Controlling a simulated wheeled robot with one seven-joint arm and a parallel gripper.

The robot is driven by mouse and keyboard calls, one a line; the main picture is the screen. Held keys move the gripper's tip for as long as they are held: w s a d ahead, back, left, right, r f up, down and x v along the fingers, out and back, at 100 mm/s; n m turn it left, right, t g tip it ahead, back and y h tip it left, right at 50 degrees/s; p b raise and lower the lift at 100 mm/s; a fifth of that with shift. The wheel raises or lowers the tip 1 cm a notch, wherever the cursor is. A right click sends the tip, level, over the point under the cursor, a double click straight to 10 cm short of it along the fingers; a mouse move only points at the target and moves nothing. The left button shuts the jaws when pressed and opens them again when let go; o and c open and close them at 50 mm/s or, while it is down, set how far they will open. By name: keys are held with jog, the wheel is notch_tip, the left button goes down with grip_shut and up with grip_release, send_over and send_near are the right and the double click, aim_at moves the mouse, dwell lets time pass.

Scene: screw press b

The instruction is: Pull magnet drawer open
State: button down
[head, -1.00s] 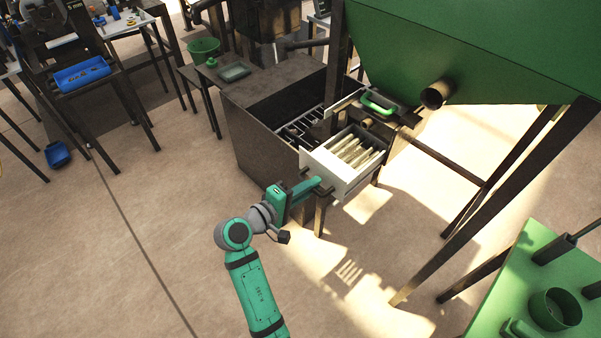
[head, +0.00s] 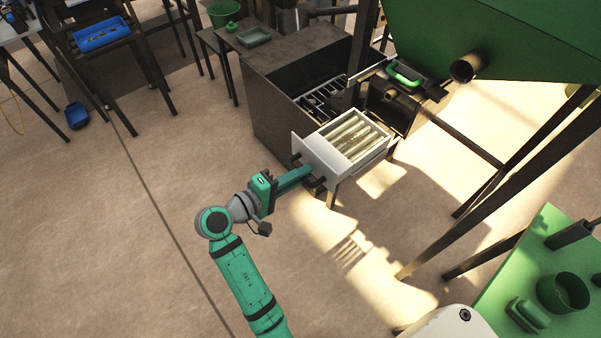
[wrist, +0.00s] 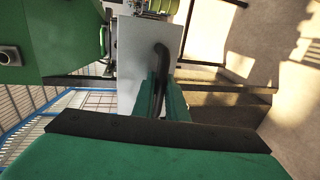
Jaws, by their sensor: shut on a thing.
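The magnet drawer (head: 318,150) is a pale grey box with several light bars in it.
A green hopper (head: 490,45) on dark legs stands above and right of the drawer. A green-handled part (head: 405,74) sits behind the drawer. The floor in front is clear.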

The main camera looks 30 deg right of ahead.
jog(key=c, duration=1.8)
grip_release()
jog(key=shift+w+a, duration=0.1)
jog(key=shift+w, duration=0.05)
jog(key=shift+o, duration=0.2)
jog(key=v, duration=1)
jog(key=shift+a, duration=0.35)
